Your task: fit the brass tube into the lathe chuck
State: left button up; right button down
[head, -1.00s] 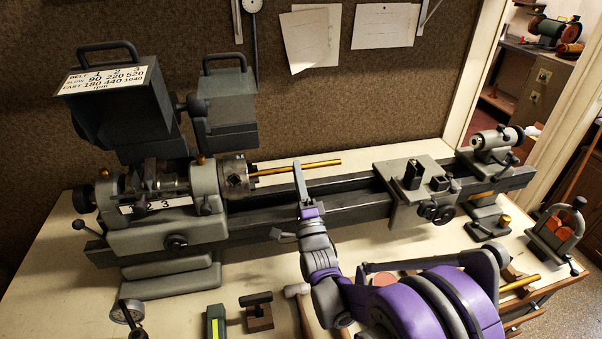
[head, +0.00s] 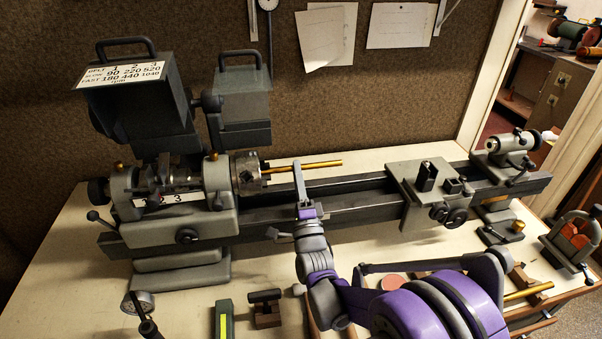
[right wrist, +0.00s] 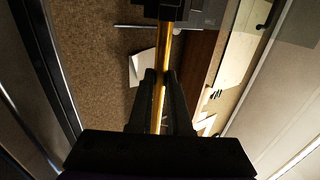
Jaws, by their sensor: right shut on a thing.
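The brass tube (head: 322,164) lies roughly level above the lathe bed, its left end at the face of the lathe chuck (head: 248,173). I cannot tell how far that end sits inside the jaws. My right gripper (head: 298,167) is shut on the tube near its middle, from the front. In the right wrist view the tube (right wrist: 168,48) runs between the fingers of my right gripper (right wrist: 162,78). The chuck is on the grey headstock at the left of the lathe. My left gripper is not in view.
The carriage (head: 407,190) and tailstock (head: 505,150) stand further right on the bed (head: 350,205). A dark belt cover (head: 135,115) rises behind the headstock. A dial gauge (head: 140,303), a green-and-yellow tool (head: 224,320) and a dark block (head: 266,308) lie in front.

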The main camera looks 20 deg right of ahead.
jog(key=shift+w+a, duration=0.2)
jog(key=shift+a, duration=0.7)
jog(key=c, duration=0.8)
grip_release()
jog(key=shift+o, duration=0.2)
jog(key=b+v, duration=0.2)
jog(key=v, duration=0.8)
jog(key=shift+s+f+b, duration=0.2)
jog(key=shift+s+b, duration=0.15)
jog(key=shift+b, duration=0.05)
jog(key=shift+a, duration=0.15)
